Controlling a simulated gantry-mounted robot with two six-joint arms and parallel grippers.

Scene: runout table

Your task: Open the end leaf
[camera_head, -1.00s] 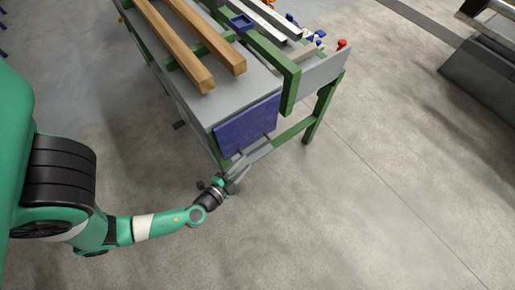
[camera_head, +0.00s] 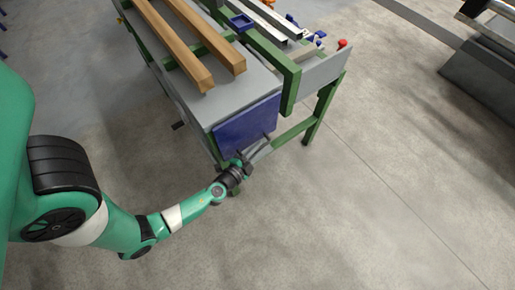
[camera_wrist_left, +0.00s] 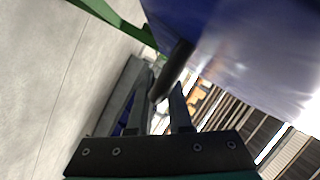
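The end leaf is a blue panel (camera_head: 246,121) hanging down at the near end of the grey table. It also fills the upper right of the left wrist view (camera_wrist_left: 235,50). A dark bar (camera_wrist_left: 173,72), apparently a handle, sticks out from the leaf there. My left gripper (camera_head: 257,149) is at the leaf's lower edge. In the wrist view its fingers (camera_wrist_left: 162,92) are apart, with the bar at the gap between them. I cannot tell whether they touch it. My right gripper is not in view.
Two wooden beams (camera_head: 190,45) lie along the table top (camera_head: 233,88). A green frame post (camera_head: 290,90) and table leg (camera_head: 318,113) stand right of the leaf. Open concrete floor (camera_head: 370,200) lies in front and to the right.

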